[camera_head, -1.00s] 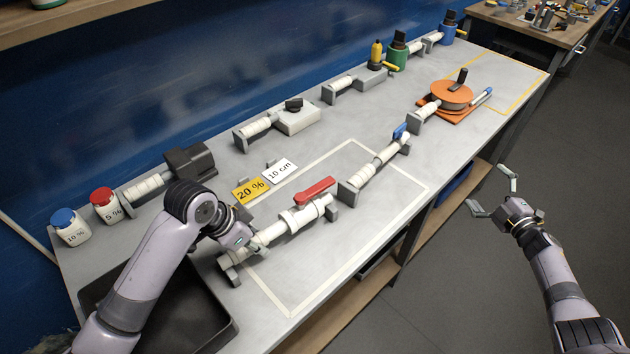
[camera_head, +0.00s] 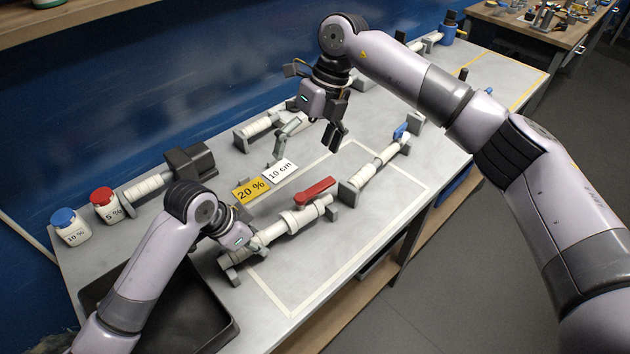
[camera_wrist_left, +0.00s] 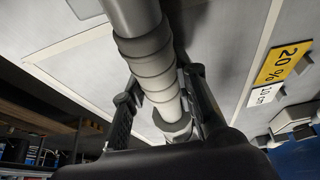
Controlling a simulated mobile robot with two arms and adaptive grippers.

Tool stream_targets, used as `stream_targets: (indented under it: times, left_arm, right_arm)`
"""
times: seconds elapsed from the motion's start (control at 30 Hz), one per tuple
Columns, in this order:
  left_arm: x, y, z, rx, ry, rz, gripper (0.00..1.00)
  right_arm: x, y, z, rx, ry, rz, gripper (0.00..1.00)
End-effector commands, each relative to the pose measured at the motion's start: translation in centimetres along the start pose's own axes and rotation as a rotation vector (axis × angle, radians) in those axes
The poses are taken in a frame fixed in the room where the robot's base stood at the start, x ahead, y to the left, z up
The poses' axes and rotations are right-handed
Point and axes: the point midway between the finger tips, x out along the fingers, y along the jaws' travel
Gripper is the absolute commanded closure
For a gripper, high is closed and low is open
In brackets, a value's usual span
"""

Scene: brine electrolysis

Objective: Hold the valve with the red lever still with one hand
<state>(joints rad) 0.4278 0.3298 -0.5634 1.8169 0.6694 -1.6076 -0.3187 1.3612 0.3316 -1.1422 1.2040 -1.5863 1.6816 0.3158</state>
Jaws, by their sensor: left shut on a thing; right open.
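The valve with the red lever (camera_head: 315,191) lies in the white taped rectangle on the bench, its white body (camera_head: 294,218) resting on grey supports. My left gripper (camera_head: 246,246) is at the left end of this valve. In the left wrist view its fingers (camera_wrist_left: 161,104) are on both sides of the white pipe (camera_wrist_left: 147,65), shut on it. The red lever is not visible in the wrist view. My right gripper (camera_head: 310,137) is open and empty, above the bench behind the valve, its fingers pointing down.
A yellow "20 %" card (camera_head: 250,190) and a white "10 cm" card (camera_head: 280,172) lie behind the valve. A blue-lever valve (camera_head: 376,162) is to its right. A black tray (camera_head: 212,322) is under my left arm. Two jars (camera_head: 70,226) stand at the left.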

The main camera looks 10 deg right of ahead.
Motion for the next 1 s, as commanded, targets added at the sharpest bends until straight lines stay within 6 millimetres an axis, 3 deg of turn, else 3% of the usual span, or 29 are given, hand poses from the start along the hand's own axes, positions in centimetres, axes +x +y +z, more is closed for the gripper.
stream_targets:
  times: [0.13,0.37,0.8,1.0]
  left_arm:
    - [0.0,0.0,0.0,0.000,0.000,0.000,1.00]
    - [0.0,0.0,0.0,0.000,0.000,0.001,1.00]
    - [0.0,0.0,0.0,0.000,0.000,0.001,1.00]
    - [0.0,0.0,0.0,0.000,0.000,0.001,1.00]
  right_arm:
    - [-1.4,-0.5,-0.4,-0.024,0.041,-0.228,0.00]
    - [-1.5,-1.3,-0.7,-0.023,0.057,-0.336,0.00]
    - [6.2,-3.9,-1.2,-0.022,0.057,-0.331,0.00]
    - [8.5,-4.7,-1.2,-0.024,0.056,-0.330,0.00]
